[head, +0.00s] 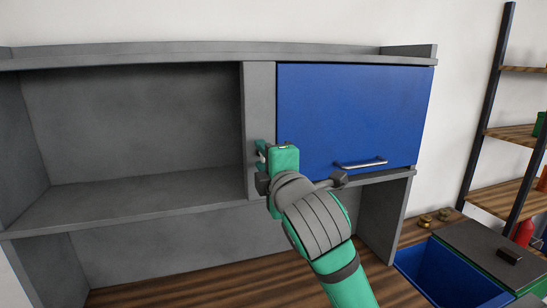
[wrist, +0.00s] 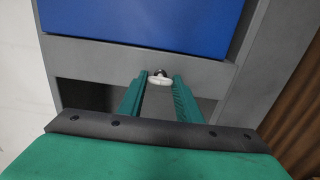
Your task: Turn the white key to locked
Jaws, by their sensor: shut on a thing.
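The white key (wrist: 160,82) shows in the wrist view, set in the grey upright of the cabinet (wrist: 100,56). Its flat bow spans crosswise between my fingertips, with a small dark metal part just behind it. My gripper (wrist: 160,78) is shut on the key, one green finger on each side. In the head view my gripper (head: 263,152) is at the grey upright just left of the closed blue door (head: 350,112). The key cannot be made out in the head view, where my gripper covers that spot.
The blue door has a metal bar handle (head: 360,164) right of my gripper. An open grey compartment (head: 135,120) lies to the left. Below are a wooden worktop (head: 200,283), a blue bin (head: 450,278) and small brass parts (head: 426,220); a shelf rack (head: 500,130) stands at right.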

